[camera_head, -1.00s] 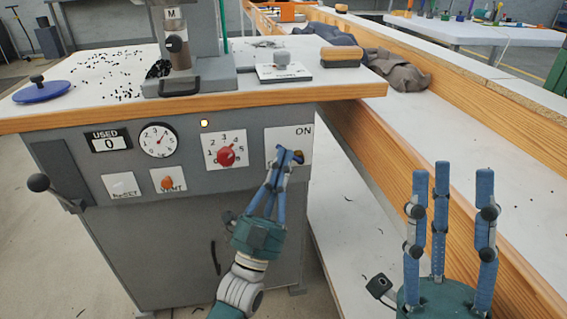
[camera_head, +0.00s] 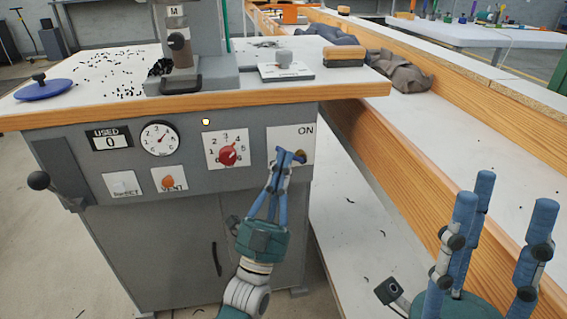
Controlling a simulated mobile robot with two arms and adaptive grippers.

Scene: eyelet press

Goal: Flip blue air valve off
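The blue air valve (camera_head: 295,155) sits on a white plate (camera_head: 276,139) marked ON, at the right of the grey press front. A blue bar shows there beside a brass-coloured fitting. My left gripper (camera_head: 280,165) reaches up to it from below, and its blue fingers come together at the bar. Fingertips and valve handle overlap and look alike in colour, so I cannot tell whether the fingers grip it or only touch it. My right gripper (camera_head: 502,205) is at the lower right with its fingers spread, open and empty, away from the valve.
Left of the valve are a red dial knob (camera_head: 228,155), an orange vent knob (camera_head: 168,182), a gauge (camera_head: 160,138) and a black ball lever (camera_head: 39,180). The wooden table edge (camera_head: 200,104) overhangs the panel. A long wooden-edged bench (camera_head: 440,190) runs along the right.

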